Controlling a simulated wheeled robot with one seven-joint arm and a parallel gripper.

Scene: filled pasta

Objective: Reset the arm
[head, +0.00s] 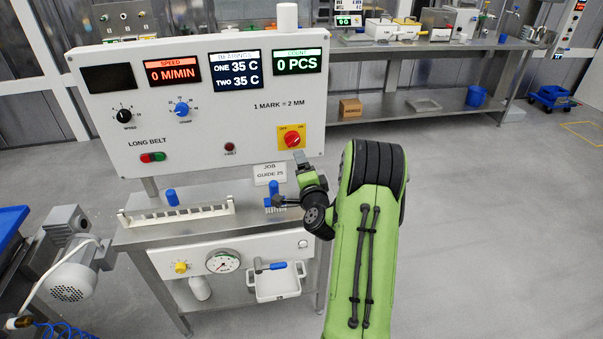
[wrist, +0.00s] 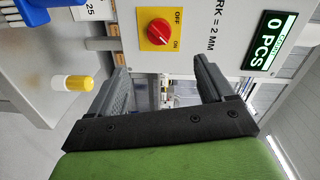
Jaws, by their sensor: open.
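My green arm reaches forward in the head view, and my gripper (head: 284,201) is at its end, beside the blue-handled brush (head: 273,194) on the steel bench. The gripper is partly hidden by its own wrist there. In the wrist view my gripper (wrist: 160,68) has its two grey fingers wide apart, with nothing between them. Beyond the fingers is the panel's red rotary switch (wrist: 160,31) on a yellow plate; the gap to it cannot be judged. The switch also shows in the head view (head: 291,138).
The white control panel (head: 210,105) stands upright behind the bench. A grey motor (head: 75,270) is at the left.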

